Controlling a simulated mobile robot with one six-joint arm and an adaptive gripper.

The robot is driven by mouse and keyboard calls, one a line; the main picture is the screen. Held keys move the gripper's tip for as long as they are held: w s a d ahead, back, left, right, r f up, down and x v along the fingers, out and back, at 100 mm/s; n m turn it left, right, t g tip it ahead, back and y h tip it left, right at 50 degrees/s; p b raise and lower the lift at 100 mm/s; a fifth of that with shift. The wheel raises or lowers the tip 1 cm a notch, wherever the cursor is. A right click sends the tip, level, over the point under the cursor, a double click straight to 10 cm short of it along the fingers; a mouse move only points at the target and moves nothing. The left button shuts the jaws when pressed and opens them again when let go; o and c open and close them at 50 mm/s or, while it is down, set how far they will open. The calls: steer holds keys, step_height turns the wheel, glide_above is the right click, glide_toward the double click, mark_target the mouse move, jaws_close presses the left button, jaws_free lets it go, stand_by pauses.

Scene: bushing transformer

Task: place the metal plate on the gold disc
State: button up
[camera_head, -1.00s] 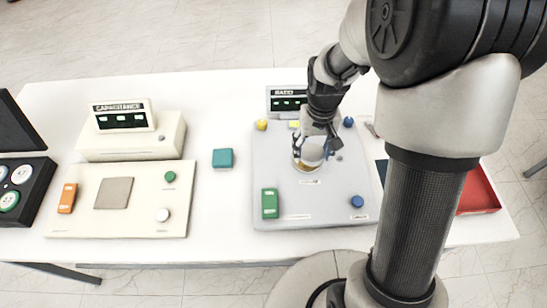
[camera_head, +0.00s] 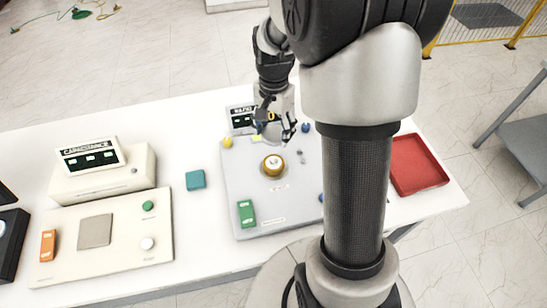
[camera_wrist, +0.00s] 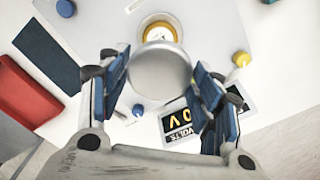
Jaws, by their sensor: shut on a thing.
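The metal plate (camera_wrist: 160,70) is a round silver disc between my blue-padded fingers in the wrist view. My gripper (camera_head: 279,128) is shut on it; the plate shows as a pale round shape (camera_head: 272,133) in the head view. The gold disc (camera_head: 273,165) is a round brass-coloured piece with a pale centre, on the grey panel (camera_head: 245,220). In the head view my gripper is behind the gold disc, towards the meter, and apart from it. In the wrist view the gold disc (camera_wrist: 160,30) is just beyond the plate, whose edge covers part of it.
A voltmeter display (camera_head: 241,118) stands at the panel's back, close to my gripper. Yellow and blue knobs and a green block (camera_head: 246,213) are on the panel. A teal block (camera_head: 195,179) and a capacitance unit (camera_head: 105,165) are to the left, a red tray (camera_head: 418,163) to the right.

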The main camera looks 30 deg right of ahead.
mark_target(274, 162)
step_height(274, 162, down, 12)
steer(key=shift+b, duration=1.15)
steer(key=shift+f, duration=0.1)
steer(key=shift+f, duration=0.15)
steer(key=o, duration=1.2)
